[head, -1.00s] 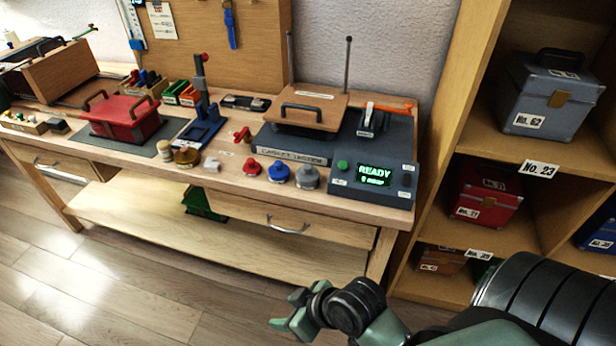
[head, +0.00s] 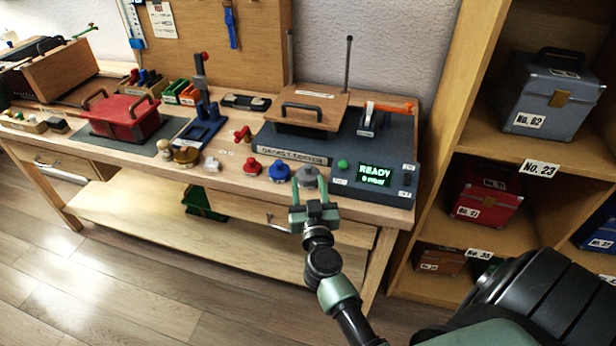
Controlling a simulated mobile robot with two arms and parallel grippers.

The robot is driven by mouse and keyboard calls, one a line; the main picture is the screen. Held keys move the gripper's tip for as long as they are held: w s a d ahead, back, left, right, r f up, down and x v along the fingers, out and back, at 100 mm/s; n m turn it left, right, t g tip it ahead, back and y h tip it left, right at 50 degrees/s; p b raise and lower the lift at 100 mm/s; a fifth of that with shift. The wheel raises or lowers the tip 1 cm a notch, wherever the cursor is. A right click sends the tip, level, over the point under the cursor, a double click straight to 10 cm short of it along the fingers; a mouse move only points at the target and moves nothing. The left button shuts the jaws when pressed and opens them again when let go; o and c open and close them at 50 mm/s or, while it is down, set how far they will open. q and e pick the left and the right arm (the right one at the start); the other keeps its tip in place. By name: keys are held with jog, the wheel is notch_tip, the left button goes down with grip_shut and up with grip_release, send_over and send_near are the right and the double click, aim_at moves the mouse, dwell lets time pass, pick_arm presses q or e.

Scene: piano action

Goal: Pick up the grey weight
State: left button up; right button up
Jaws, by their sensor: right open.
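The grey weight (head: 308,177) is a small round knobbed piece near the front edge of the workbench, at the right end of a row of weights. My right gripper (head: 311,196) is at the bench's front edge, right at the near side of the grey weight, with its jaws open. The fingers overlap the weight's lower part in the picture; I cannot tell whether they touch it. My left gripper is out of view.
A blue weight (head: 279,171) and a red weight (head: 252,167) stand close to the left. The tester's console (head: 345,183) with a green READY display is close on the right. A brass weight (head: 186,156) and a red box (head: 120,116) are farther left. Shelves stand at right.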

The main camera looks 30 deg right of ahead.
aim_at(309, 171)
jog(key=x, duration=0.2)
jog(key=b+x, duration=0.1)
jog(key=x, duration=0.3)
jog(key=shift+w+d+f, duration=0.1)
jog(key=shift+d+f, duration=0.25)
jog(key=shift+d, duration=0.15)
jog(key=shift+w+d, duration=0.2)
jog(key=shift+w, duration=0.25)
grip_shut()
dwell(0.5)
jog(key=shift+r, duration=0.2)
